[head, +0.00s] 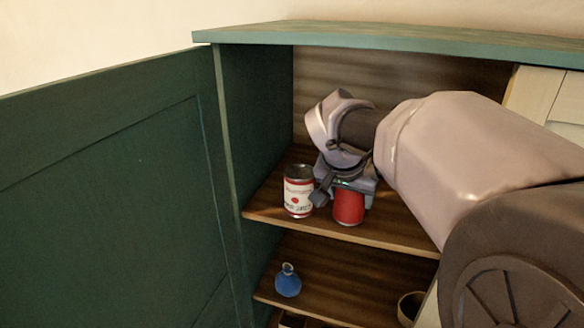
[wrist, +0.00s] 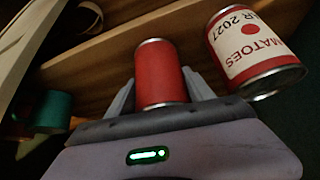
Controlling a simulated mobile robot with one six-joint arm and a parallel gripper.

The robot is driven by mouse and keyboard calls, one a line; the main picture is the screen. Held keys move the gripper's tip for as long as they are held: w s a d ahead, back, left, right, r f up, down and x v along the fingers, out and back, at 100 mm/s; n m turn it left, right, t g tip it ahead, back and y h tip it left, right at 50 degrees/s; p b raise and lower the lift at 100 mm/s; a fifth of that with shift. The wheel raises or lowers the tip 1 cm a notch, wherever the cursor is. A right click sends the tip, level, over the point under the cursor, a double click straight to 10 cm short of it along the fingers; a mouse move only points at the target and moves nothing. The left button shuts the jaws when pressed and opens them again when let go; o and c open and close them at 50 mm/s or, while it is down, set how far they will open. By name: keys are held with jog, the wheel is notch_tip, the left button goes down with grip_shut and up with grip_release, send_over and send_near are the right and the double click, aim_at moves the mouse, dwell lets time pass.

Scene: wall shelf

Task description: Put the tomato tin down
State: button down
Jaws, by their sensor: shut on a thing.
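My gripper (head: 347,190) is inside the upper compartment of the cabinet, shut on a plain red tin (head: 348,208). In the wrist view the red tin (wrist: 161,72) sits upright between the two fingers, and no label shows on its visible side. In the head view its base is close to the upper shelf board (head: 390,230); I cannot tell whether it touches. A tin with a white and red tomato label (head: 298,192) stands on that shelf just left of my gripper. Its label, partly reading "MATOES" and "2027", shows in the wrist view (wrist: 245,47).
The green cabinet door (head: 110,190) stands open at the left. On the lower shelf are a blue flask-like object (head: 288,282) and a brown bowl-like object (head: 410,306). The board in front of the tins is narrow. A teal object (wrist: 52,112) shows in the wrist view.

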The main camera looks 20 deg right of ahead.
jog(key=shift+f, duration=0.15)
jog(key=shift+c, duration=1.9)
grip_release()
